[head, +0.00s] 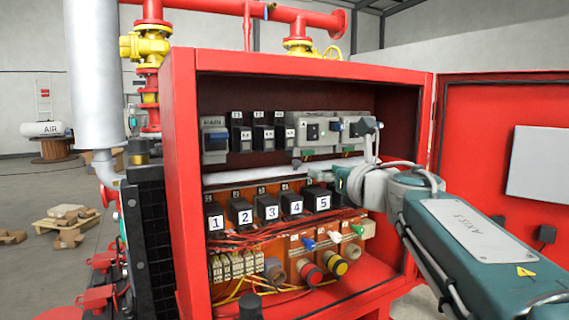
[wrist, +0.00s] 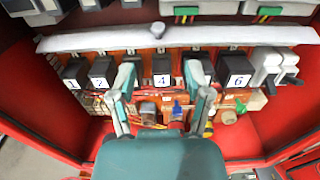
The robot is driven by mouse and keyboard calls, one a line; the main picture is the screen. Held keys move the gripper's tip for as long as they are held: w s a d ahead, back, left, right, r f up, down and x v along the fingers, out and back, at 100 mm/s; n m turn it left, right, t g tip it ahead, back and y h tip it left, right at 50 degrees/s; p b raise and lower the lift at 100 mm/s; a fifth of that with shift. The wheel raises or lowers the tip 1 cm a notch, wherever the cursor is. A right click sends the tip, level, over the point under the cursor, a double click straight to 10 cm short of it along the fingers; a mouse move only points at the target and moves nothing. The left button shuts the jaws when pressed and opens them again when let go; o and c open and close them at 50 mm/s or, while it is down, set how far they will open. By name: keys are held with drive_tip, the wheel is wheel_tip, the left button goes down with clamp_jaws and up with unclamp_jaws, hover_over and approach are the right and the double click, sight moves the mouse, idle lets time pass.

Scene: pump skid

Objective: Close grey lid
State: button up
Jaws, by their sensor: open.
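A long light-grey strip (wrist: 230,38) with a small round knob (wrist: 157,30) runs across the red cabinet in the wrist view; it looks like the grey lid. In the head view the strip (head: 250,174) lies between the upper breakers and the numbered black blocks. I cannot tell whether it is open or closed. My gripper (wrist: 161,88) is open and empty, its fingers apart on either side of block 4 (wrist: 161,72), below the strip. In the head view my gripper (head: 352,186) is at the right part of the cabinet, partly hidden by its own arm.
The red cabinet (head: 180,180) has walls on both sides, and its door (head: 480,120) stands open at right. Upper breakers (head: 262,135) sit above the strip. Loose red wires (head: 260,238), coloured knobs (head: 335,264) and terminals (head: 235,265) lie below the numbered blocks.

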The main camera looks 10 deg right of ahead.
sight(299, 163)
drive_tip(key=x, duration=1)
drive_tip(key=shift+w+a+f, duration=0.1)
drive_tip(key=shift+w+a, duration=0.05)
drive_tip(key=shift+a, duration=0.1)
clamp_jaws()
